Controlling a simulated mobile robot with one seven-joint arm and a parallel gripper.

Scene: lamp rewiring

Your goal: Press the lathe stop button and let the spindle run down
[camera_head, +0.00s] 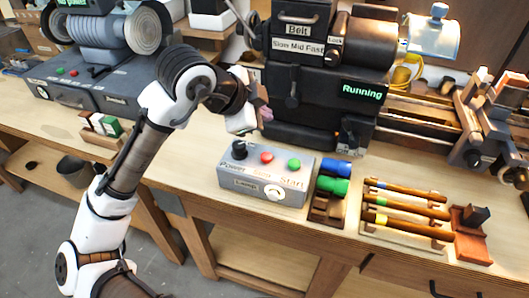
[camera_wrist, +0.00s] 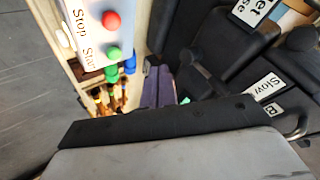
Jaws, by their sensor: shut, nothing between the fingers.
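The grey control box (camera_head: 262,184) sits on the bench in front of the lathe (camera_head: 320,90). On its top are a black knob, the red stop button (camera_head: 267,158) and a green start button (camera_head: 294,164). The lathe's display (camera_head: 362,91) reads "Running" in green. My gripper (camera_head: 265,114) is shut and empty, above and behind the red button and apart from it.
A rack of banded rods (camera_head: 405,213) lies further right. Another grey machine (camera_head: 95,85) stands at the left. The lathe's dark headstock is close behind my gripper.

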